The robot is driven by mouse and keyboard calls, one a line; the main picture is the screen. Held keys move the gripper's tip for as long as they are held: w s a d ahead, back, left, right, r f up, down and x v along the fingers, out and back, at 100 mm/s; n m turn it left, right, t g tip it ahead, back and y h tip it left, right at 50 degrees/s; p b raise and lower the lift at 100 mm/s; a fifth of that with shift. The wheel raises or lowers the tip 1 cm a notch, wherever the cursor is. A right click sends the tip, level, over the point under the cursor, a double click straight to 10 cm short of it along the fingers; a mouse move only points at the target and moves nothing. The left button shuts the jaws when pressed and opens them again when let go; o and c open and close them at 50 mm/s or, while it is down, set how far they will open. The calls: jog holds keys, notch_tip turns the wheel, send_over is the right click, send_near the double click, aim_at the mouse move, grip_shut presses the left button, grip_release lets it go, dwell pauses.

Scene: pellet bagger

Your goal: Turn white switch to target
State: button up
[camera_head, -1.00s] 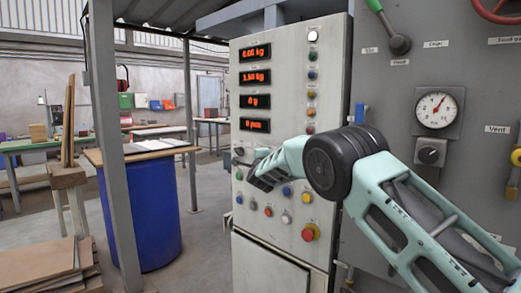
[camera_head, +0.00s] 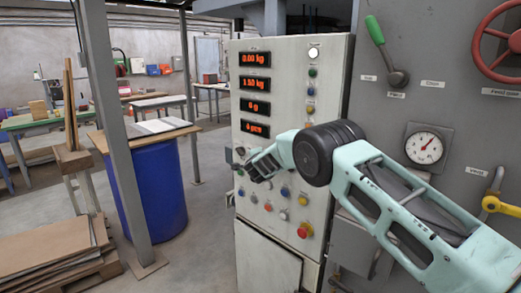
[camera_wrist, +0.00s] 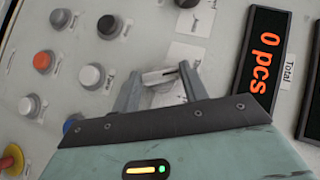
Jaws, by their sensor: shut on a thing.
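The white switch (camera_wrist: 160,76) is a short pale bar-shaped knob on the grey panel. In the wrist view it sits between the two finger tips of my gripper (camera_wrist: 159,72), which is shut on it. A pale label plate lies behind the fingers, partly covered. In the head view my gripper (camera_head: 256,166) is at the panel, just below the lowest red display, and it hides the white switch there. I cannot make out a target mark.
The control panel (camera_head: 246,215) carries several coloured buttons and a red stop button (camera_head: 304,231). A red-digit display (camera_wrist: 262,60) is to the right. A post (camera_head: 112,140) stands left.

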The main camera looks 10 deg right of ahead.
jog(key=shift+r+g+p, duration=0.15)
jog(key=shift+g+p, duration=0.25)
jog(key=shift+p, duration=0.65)
jog(key=shift+f, duration=0.2)
jog(key=o, duration=1)
jog(key=b+v, duration=0.5)
jog(key=v, duration=1.2)
jog(key=shift+s+r+b, duration=0.1)
jog(key=shift+s+b, duration=0.1)
jog(key=shift+b, duration=0.1)
jog(key=shift+a, duration=0.15)
